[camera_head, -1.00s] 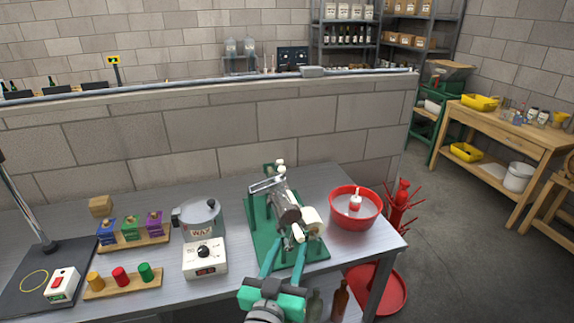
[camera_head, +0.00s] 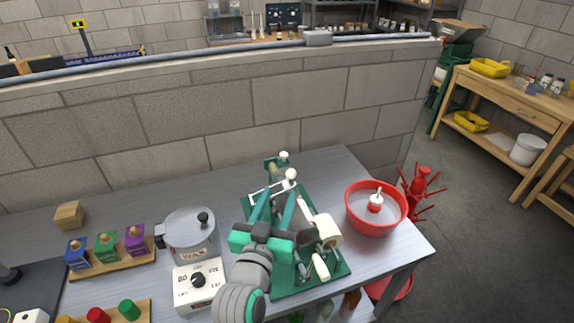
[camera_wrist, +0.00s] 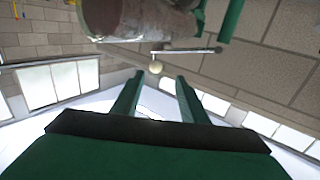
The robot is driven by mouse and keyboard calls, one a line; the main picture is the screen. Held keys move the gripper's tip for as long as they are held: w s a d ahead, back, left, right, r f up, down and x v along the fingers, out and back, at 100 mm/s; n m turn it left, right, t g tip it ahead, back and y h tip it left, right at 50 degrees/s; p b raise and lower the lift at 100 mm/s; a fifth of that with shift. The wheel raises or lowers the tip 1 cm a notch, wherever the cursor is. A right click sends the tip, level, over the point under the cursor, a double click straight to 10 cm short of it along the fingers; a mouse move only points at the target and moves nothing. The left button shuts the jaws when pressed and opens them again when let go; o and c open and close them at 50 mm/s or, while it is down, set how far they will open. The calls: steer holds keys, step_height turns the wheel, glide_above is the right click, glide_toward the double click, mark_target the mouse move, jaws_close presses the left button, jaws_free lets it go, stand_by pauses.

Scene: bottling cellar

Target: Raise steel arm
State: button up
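A machine on a green base plate (camera_head: 335,277) stands on the grey bench, with cream rollers at its right. The steel arm (camera_head: 270,188) is a thin bar at its back, ending near a pale round knob (camera_head: 291,174). In the wrist view the steel bar (camera_wrist: 187,51) and a cream knob (camera_wrist: 156,67) show just beyond my fingertips. My gripper (camera_head: 274,197) reaches over the machine, its green fingers pointing away toward the bar. In the wrist view my gripper (camera_wrist: 159,80) is open, with nothing between its fingers. My gripper and wrist hide part of the machine.
A red bowl (camera_head: 360,215) with a white-topped item stands right of the machine. A grey pot (camera_head: 190,238) on a white heater stands left, beside wooden racks of coloured blocks (camera_head: 118,262). A block wall (camera_head: 210,130) rises behind the bench. A red bottle tree (camera_head: 420,185) stands beyond the bench's right edge.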

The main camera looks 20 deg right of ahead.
mark_target(291, 177)
steer(key=x, duration=0.5)
steer(key=d+x, duration=0.1)
steer(key=x, duration=0.2)
steer(key=shift+d, duration=0.15)
steer(key=shift+w+d, duration=0.25)
steer(key=shift+w, duration=0.35)
steer(key=shift+c, duration=0.6)
jaws_close()
